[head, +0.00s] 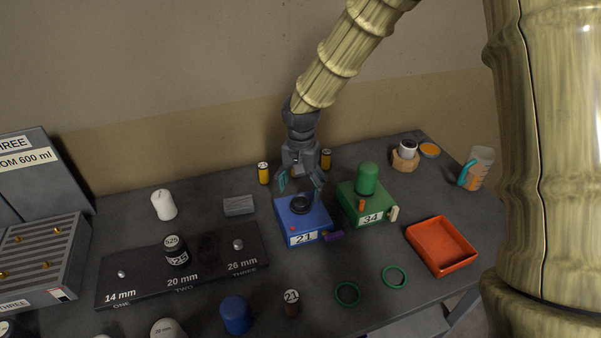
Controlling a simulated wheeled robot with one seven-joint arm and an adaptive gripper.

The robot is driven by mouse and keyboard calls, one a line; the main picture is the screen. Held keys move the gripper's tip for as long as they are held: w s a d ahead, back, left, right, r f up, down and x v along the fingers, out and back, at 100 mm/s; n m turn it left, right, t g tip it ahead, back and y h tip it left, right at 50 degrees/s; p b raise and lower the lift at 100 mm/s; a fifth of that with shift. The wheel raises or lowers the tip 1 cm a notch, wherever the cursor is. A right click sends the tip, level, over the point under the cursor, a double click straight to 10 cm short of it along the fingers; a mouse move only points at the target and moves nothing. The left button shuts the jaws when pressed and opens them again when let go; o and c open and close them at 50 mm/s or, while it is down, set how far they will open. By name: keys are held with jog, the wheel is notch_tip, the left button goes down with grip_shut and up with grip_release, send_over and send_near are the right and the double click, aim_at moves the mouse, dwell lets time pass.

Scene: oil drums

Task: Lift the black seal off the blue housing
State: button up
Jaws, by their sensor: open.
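The blue housing (304,224) stands near the middle of the table, with a white label reading 21 on its front. The black seal (300,204) is a dark ring on top of the housing. My gripper (301,190) is open, pointing down just above and behind the seal, with one finger to each side. It appears empty. Whether its fingertips touch the seal or the housing cannot be told from this view.
The green housing (363,204) with a green cylinder (367,178) stands close on the right. A purple piece (333,236) sticks out at the blue housing's right. Green rings (395,276) and an orange tray (441,246) lie at the front right. Yellow cans (263,173) stand behind.

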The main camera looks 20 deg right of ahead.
aim_at(301, 199)
jog(key=shift+s+f+p, duration=0.1)
jog(key=shift+f+p, duration=0.45)
jog(key=shift+f, duration=1.8)
jog(key=c, duration=1.1)
